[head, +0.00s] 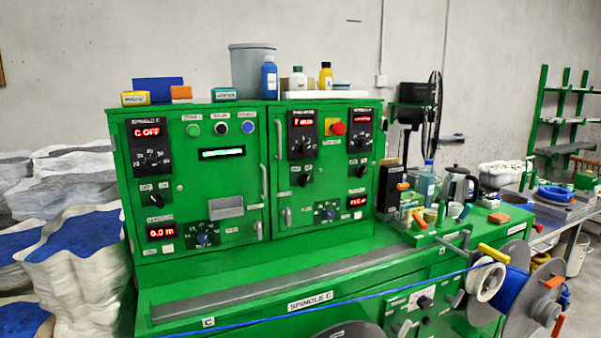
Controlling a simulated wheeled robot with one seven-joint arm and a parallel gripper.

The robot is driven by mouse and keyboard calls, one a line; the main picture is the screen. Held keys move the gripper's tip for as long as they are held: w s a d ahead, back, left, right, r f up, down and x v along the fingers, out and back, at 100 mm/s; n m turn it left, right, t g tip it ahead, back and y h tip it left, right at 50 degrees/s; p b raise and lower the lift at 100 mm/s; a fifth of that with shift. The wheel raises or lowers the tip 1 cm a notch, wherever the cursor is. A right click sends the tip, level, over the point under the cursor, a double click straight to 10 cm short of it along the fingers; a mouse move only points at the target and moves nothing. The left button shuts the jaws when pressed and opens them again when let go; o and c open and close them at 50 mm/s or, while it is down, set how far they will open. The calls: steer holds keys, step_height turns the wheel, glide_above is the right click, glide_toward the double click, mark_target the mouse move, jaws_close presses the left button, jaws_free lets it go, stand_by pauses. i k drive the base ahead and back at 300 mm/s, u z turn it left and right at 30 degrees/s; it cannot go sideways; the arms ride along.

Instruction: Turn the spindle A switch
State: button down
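A green control cabinet (222,178) stands on a green machine. Its left panel (149,150) is labelled SPINDLE C, with a display that reads C OFF. A black rotary switch (156,199) sits below that panel. Two more black panels are on the right door, a middle one (301,135) and a right one (361,132). A switch (306,179) sits below the middle panel and another switch (361,171) below the right one. Their labels are too small to read, so I cannot tell which switch is spindle A. My gripper is not in view.
Door handles (265,180) stick out from the cabinet. A red knob (338,128) is on the right door. A blue cable (350,296) runs across the front to a spool (513,290). Bottles, a kettle (460,186) and small items crowd the right side.

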mark_target(359, 171)
steer(key=k, duration=0.5)
steer(key=z, duration=0.5)
steer(key=i, duration=1.2)
steer(key=u, duration=0.8)
